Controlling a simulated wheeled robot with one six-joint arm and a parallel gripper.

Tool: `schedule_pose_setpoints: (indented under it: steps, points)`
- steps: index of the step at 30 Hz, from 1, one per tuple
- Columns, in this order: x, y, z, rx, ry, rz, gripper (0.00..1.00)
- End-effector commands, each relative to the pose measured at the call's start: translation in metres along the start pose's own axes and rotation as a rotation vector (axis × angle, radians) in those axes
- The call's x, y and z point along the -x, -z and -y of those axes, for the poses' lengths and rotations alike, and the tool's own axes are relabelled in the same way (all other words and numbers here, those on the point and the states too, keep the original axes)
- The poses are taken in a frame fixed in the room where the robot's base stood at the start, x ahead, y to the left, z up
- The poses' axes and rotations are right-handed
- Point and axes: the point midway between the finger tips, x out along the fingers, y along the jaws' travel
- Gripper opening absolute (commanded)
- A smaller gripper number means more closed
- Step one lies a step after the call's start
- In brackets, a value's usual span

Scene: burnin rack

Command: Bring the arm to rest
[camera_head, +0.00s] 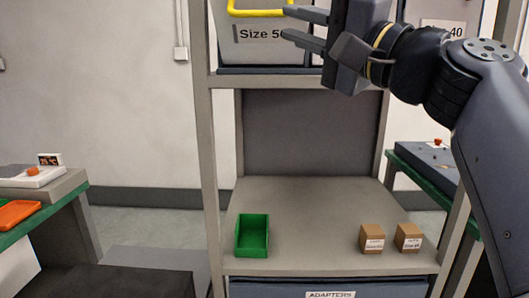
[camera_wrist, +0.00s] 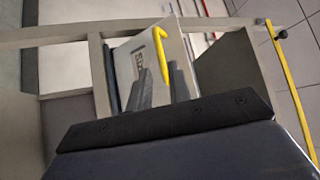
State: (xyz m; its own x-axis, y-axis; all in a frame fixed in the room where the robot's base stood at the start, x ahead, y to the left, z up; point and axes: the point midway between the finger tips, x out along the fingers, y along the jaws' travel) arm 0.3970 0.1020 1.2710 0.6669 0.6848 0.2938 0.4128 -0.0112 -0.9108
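My gripper (camera_head: 286,22) is at the top of the head view, its two fingers pointing left with a gap between them. In the wrist view my gripper (camera_wrist: 160,68) is open and nothing is clamped in it. A grey bin labelled "Size 5…" (camera_head: 225,45), the label partly covered by a finger, stands on the upper shelf. Its yellow handle (camera_head: 255,13) is just left of the fingertips. The yellow handle also shows in the wrist view (camera_wrist: 162,55), lined up between the fingers. I cannot tell whether they touch. My arm reaches in from the right.
A green open box (camera_head: 253,240) and two small brown boxes, left (camera_head: 371,240) and right (camera_head: 407,238), sit on the lower shelf (camera_head: 310,215). Below is an "ADAPTERS" drawer (camera_head: 270,290). Green-edged benches stand left (camera_head: 75,195) and right (camera_head: 425,178). Rack posts (camera_head: 205,150) flank the shelves.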

Motion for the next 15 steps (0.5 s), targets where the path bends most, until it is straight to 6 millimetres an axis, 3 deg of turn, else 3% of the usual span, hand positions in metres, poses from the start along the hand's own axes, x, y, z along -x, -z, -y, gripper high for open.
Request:
schedule_pose_setpoints:
  steps: [15]
  points:
    - [-0.068,0.000,0.001,-0.001,0.000,0.003,0.19]
